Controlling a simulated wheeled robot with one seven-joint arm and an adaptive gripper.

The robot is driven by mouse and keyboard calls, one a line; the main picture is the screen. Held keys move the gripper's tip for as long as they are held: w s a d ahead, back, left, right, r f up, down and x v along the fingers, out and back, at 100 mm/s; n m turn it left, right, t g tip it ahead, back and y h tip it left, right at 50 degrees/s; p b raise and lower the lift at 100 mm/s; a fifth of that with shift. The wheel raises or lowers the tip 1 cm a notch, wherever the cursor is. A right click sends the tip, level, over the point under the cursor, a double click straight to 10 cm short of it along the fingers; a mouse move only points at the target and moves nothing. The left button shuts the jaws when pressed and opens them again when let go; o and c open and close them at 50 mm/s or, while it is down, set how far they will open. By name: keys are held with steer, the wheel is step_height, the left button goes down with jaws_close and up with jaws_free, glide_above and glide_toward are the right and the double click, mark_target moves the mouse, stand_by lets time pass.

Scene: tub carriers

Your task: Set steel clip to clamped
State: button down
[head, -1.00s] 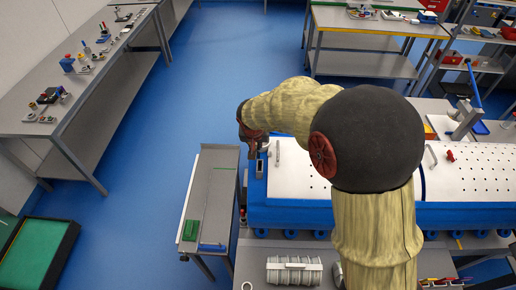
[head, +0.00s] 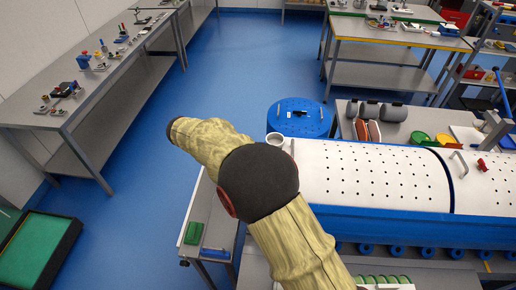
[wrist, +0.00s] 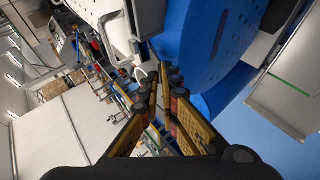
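The long machine with a white perforated top (head: 375,180) and blue lower body lies at right in the head view. I cannot pick out the steel clip with certainty. A curved metal handle (wrist: 105,34) shows at the machine's white side in the wrist view, left of the blue curved part (wrist: 195,45). My gripper (wrist: 161,82) is open, its fingers a small gap apart and nothing seen between them. The fingertips point toward the machine; I cannot tell their exact distance from it.
A blue round drum (head: 300,120) stands beyond the machine's left end. A long bench (head: 108,92) with small items lines the left wall. Blue floor between is free.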

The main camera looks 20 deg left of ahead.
steer(key=shift+s+a+f+n+t+h+b, duration=0.1)
steer(key=shift+a+f+n+t+h+b, duration=0.15)
steer(key=shift+h, duration=0.25)
steer(key=shift+w+a+f+n+t+h+b, duration=0.1)
steer(key=shift+f+t+h+b, duration=0.1)
steer(key=shift+f+h, duration=0.25)
steer(key=shift+s+a+f+n+t+h+b, duration=0.15)
steer(key=shift+f+t+h, duration=0.1)
steer(key=shift+h, duration=0.3)
steer(key=c, duration=2.1)
jaws_free()
steer(key=shift+o, duration=0.2)
steer(key=v, duration=1.1)
steer(key=shift+s+a, duration=0.15)
steer(key=shift+a, duration=0.25)
